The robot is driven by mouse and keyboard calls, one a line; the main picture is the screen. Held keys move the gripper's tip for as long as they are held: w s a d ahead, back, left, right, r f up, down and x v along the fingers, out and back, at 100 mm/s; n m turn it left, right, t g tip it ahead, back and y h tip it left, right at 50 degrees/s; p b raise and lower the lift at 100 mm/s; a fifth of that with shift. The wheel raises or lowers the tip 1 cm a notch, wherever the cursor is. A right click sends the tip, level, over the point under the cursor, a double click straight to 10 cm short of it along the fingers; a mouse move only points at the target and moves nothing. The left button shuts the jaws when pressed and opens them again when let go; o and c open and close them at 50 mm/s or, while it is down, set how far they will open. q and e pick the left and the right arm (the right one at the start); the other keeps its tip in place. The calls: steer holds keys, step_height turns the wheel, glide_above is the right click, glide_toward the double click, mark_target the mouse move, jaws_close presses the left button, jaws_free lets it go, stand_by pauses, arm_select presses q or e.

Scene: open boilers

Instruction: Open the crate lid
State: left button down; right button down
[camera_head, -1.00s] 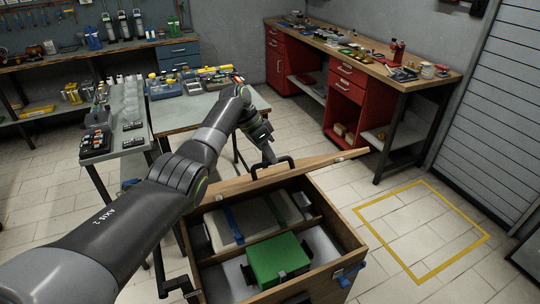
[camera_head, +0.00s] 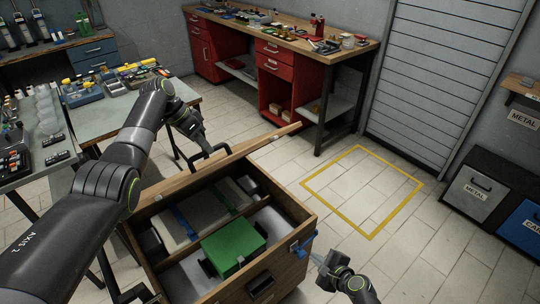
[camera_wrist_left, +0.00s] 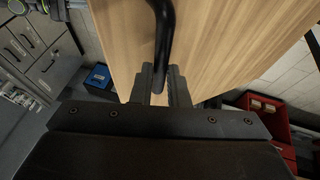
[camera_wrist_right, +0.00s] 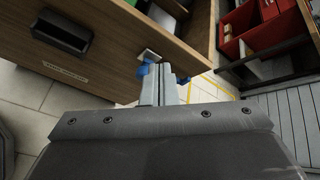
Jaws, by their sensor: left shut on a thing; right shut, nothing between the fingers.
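The wooden crate (camera_head: 288,263) stands at the bottom centre of the head view, its inside exposed. Its lid (camera_head: 262,144) is raised along the far side and seen nearly edge-on; the lid's wooden face (camera_wrist_left: 220,40) fills much of the left wrist view. My left gripper (camera_wrist_left: 160,82) is shut on the lid's black handle (camera_wrist_left: 163,35). My right gripper (camera_head: 322,260) is shut and empty, off the crate's near right corner. A blue latch (camera_head: 303,244) is on that corner; it also shows just beyond the fingertips in the right wrist view (camera_wrist_right: 143,71).
Inside the crate are a green box (camera_head: 233,245) and a pale strapped case (camera_head: 190,220). A cluttered table (camera_head: 190,97) stands behind left, a red workbench (camera_head: 283,88) behind. Floor inside the yellow outline (camera_head: 362,190) is clear.

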arm_select(q)
steer(key=shift+a+f, duration=0.1)
steer(key=shift+a, duration=0.1)
arm_select(e)
steer(key=w+a+r+m+t+y, duration=0.2)
steer(key=w+r, duration=0.1)
steer(key=r, duration=0.5)
steer(key=w+a+r+m+t+y, duration=0.1)
steer(key=w+a+r+m+y, duration=0.15)
steer(key=r, duration=0.55)
steer(key=w+a+r+m+t+y, duration=0.1)
steer(key=w+a+r+m+t, duration=0.15)
steer(key=r, duration=0.55)
steer(key=r+x, duration=0.1)
steer(key=x, duration=1.1)
steer(key=shift+w+r+g, duration=0.35)
steer(key=shift+r, duration=0.1)
steer(key=shift+d, duration=0.15)
